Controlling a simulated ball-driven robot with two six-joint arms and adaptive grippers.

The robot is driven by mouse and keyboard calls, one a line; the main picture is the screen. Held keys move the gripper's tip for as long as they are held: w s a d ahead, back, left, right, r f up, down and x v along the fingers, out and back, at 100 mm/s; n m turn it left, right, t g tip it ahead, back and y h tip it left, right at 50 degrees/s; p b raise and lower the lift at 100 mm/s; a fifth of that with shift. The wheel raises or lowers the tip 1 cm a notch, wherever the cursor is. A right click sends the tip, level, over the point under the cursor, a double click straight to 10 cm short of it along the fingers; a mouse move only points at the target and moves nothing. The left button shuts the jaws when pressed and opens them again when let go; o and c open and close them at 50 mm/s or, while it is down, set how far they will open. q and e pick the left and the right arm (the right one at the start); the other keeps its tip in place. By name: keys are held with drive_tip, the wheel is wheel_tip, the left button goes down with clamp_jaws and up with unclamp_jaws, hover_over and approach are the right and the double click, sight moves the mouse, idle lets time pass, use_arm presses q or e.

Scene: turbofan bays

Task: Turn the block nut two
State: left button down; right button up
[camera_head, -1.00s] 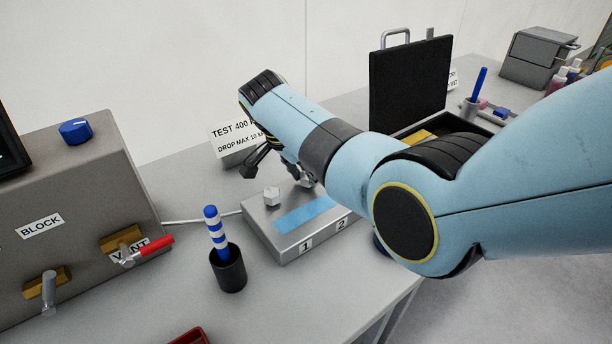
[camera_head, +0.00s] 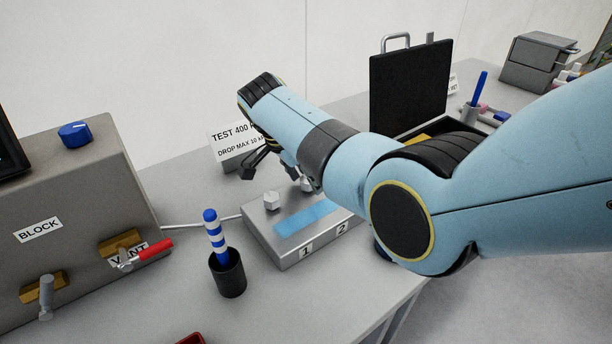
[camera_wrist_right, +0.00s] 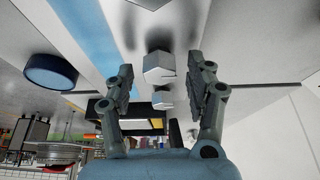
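The grey block (camera_head: 285,250) lies on the table, with labels 1 and 2 on its front and a blue strip on top. One hex nut (camera_head: 271,200) stands on its left part, near label 1. The far right part is mostly hidden by my right arm. My right gripper (camera_head: 275,170) is above the back of the block, fingers apart. In the right wrist view my open gripper (camera_wrist_right: 162,88) has a pale hex nut (camera_wrist_right: 160,68) showing between its fingers, touching neither. A smaller hex piece shows beyond it; I cannot tell what it is. My left gripper is out of view.
A black cup (camera_head: 228,275) with a blue-striped stick stands in front of the block. A grey panel box (camera_head: 85,190) with a red-handled valve is at left. A sign (camera_head: 232,145) stands behind my gripper. An open black case (camera_head: 410,90) is at back right.

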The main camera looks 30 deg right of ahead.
drive_tip(key=shift+r, duration=0.1)
drive_tip(key=v, duration=1.1)
drive_tip(key=shift+r, duration=0.4)
drive_tip(key=shift+s+a+f, duration=0.1)
drive_tip(key=shift+a, duration=0.05)
